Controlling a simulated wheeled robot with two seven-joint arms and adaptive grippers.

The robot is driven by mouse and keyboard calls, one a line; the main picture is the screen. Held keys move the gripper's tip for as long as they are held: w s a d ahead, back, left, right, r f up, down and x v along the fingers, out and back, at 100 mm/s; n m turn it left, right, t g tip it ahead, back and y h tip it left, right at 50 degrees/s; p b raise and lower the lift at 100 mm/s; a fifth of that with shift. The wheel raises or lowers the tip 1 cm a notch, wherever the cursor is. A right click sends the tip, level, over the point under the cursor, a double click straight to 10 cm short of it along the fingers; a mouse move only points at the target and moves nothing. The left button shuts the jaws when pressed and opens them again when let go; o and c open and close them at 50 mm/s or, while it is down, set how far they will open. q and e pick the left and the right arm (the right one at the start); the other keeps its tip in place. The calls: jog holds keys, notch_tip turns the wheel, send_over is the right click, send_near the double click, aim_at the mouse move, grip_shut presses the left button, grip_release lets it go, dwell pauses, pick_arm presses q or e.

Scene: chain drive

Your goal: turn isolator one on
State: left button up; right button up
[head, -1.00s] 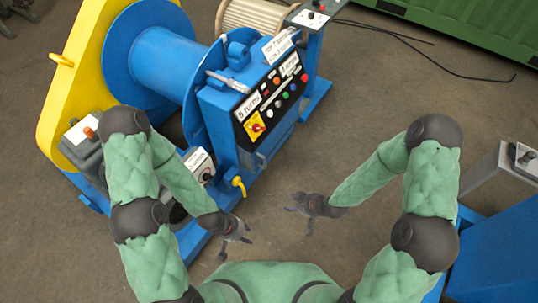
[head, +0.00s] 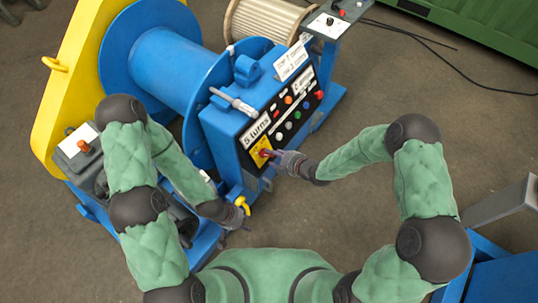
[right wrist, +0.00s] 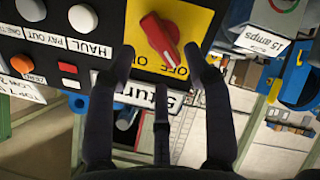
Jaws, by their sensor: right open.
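A red rotary knob (right wrist: 160,38) sits on a yellow plate (right wrist: 202,20) with OFF and ON lettering, at the top of the right wrist view. One end of the knob points toward OFF. No isolator number is readable. The plate also shows on the front panel in the head view (head: 256,157), partly covered. My right gripper (head: 272,155) is at the knob; its fingers (right wrist: 163,68) are open and spread, with the knob just beyond and between their tips. Contact cannot be told. My left gripper (head: 243,226) is low, beside a yellow handle (head: 242,202); its jaws are unclear.
The control panel (head: 285,110) has several buttons beside the switch. A 5 turns label (head: 257,130) is above the plate. A blue drum winch (head: 175,65) and yellow guard (head: 60,85) stand behind. Open floor (head: 360,95) lies to the right.

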aim_at(269, 155)
jog(key=shift+b+x, duration=0.45)
jog(key=shift+x, duration=1.6)
grip_shut()
